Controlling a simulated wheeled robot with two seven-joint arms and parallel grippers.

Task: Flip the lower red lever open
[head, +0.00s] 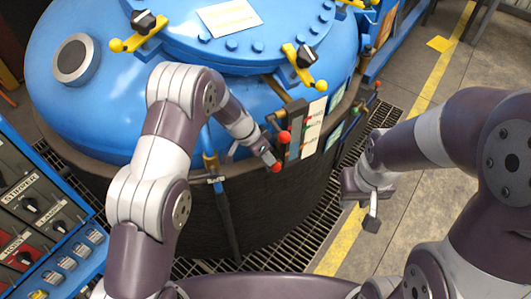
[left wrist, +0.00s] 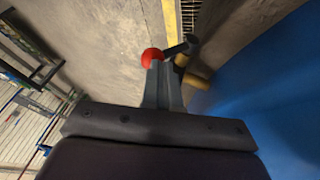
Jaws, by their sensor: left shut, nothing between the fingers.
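The lower red lever shows its red ball knob (head: 276,167) at the side of the blue furnace, below an upper red knob (head: 284,137). My left gripper (head: 267,157) is shut and empty, its fingertips right at the lower knob. In the left wrist view a red ball (left wrist: 152,57) sits just left of the shut fingertips (left wrist: 167,68); I cannot tell whether they touch. The lever's arm is mostly hidden. My right gripper (head: 371,215) hangs apart, right of the furnace; its finger gap is unclear.
The blue furnace lid (head: 240,35) carries yellow clamps with black knobs. A labelled panel (head: 314,125) stands beside the levers. A control console (head: 35,215) is at the left. Dark floor grating (head: 350,170) rings the furnace. Open concrete floor lies at the right.

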